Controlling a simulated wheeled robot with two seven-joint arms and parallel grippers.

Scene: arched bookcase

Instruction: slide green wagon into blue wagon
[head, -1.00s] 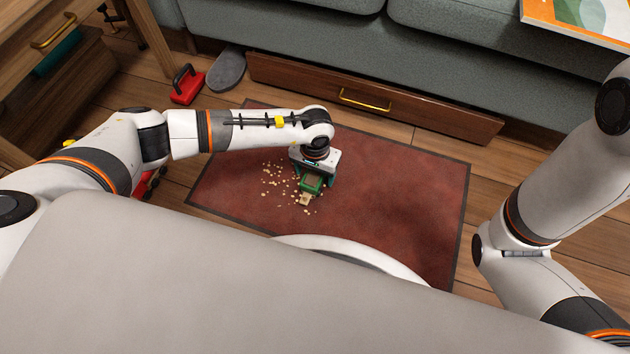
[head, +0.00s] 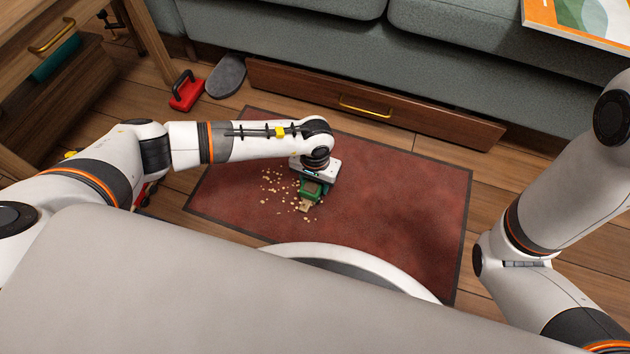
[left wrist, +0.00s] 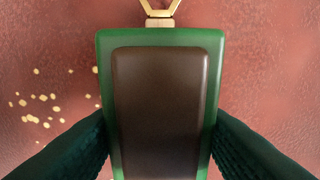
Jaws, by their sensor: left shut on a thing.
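The green wagon (head: 310,197) sits on or just above the red rug, below my left gripper (head: 315,184). In the left wrist view, the green wagon (left wrist: 213,72) has a green rim, a dark brown middle, and a pale block with a gold-coloured piece at its far end. The dark green fingers of my left gripper (left wrist: 160,145) press on both of its sides. I cannot tell whether the wagon touches the rug. No blue wagon shows in either view. My right arm is at the right of the head view; its gripper is out of the picture.
The dark red rug (head: 400,215) is mostly clear to the right. Pale crumbs (head: 280,185) lie scattered left of the wagon. A wooden drawer (head: 420,118) with a gold handle sits below the grey sofa (head: 300,30). A red object (head: 187,95) and grey slipper (head: 227,76) lie at the left.

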